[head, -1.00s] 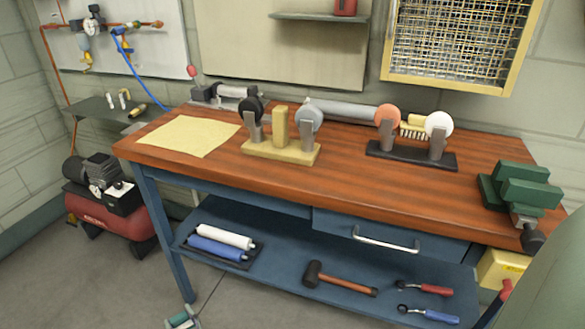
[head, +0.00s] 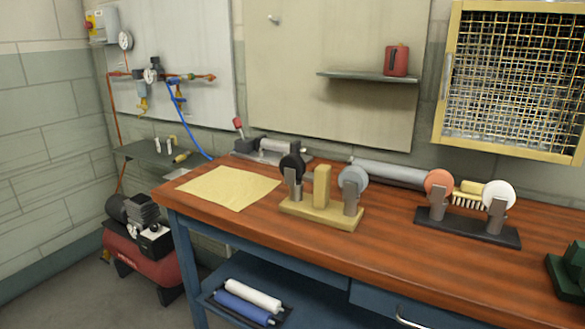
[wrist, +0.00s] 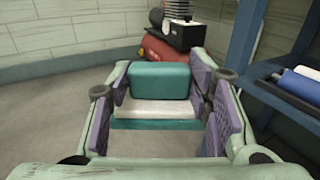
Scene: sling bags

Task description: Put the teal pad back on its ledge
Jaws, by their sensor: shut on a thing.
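The teal pad (wrist: 160,80) is in the wrist view, a teal block with a white band and a lower teal part. My gripper (wrist: 160,92) is shut on it, with purple-lined fingers at its left and right sides. Neither shows in the head view. In the head view, a grey ledge (head: 345,77) on the back wall board carries a red container (head: 396,61) at its right end; its left part is bare. A lower grey ledge (head: 140,151) at the left carries small fittings. I cannot tell which ledge is the pad's.
The workbench (head: 400,257) bears a yellow sheet (head: 228,188), a wooden stand with discs (head: 318,212) and a dark stand with discs (head: 468,226). A red compressor (head: 150,262) stands on the floor at left; it also shows behind the pad in the wrist view.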

